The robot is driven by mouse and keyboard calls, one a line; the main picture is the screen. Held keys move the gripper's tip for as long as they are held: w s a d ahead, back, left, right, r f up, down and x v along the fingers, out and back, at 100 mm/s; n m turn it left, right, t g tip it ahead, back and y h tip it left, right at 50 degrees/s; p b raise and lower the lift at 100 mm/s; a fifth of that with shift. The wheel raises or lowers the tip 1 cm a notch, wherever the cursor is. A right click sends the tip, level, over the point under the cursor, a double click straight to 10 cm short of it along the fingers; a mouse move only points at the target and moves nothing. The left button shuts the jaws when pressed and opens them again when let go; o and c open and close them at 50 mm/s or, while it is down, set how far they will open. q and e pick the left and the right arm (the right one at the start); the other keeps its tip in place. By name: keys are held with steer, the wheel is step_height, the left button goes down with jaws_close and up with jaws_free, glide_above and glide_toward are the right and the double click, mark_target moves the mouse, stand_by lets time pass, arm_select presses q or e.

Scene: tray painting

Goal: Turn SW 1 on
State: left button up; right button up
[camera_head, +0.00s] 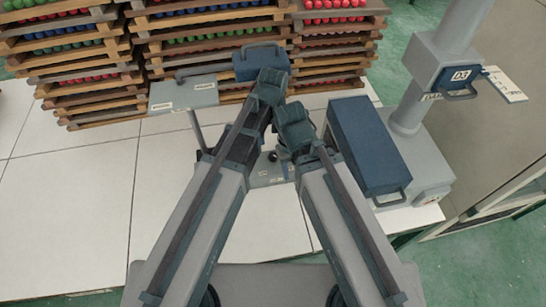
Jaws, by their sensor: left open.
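No label that I can read says SW 1, so I cannot tell which thing is the switch. A grey plate (272,178) with small labels and dark fittings shows between my arms, partly hidden by them. My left gripper (271,82) is open at the end of the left arm, in front of a blue box with a handle (262,62); I cannot tell if they touch. My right gripper (294,128) is lower and to the right, near the left one. Its fingers are not clear, and nothing shows held in it.
Stacked wooden trays of coloured balls (75,60) stand at the back. A grey labelled panel (184,94) stands left of the arms. A long blue box (366,145) lies to the right, beside a grey post (411,110) bearing a box marked D3 (457,76). White tiles at left are clear.

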mark_target(273, 155)
arm_select(q)
step_height(273, 155, down, 9)
steer(key=b, duration=0.8)
steer(key=shift+c, duration=0.3)
jaws_close()
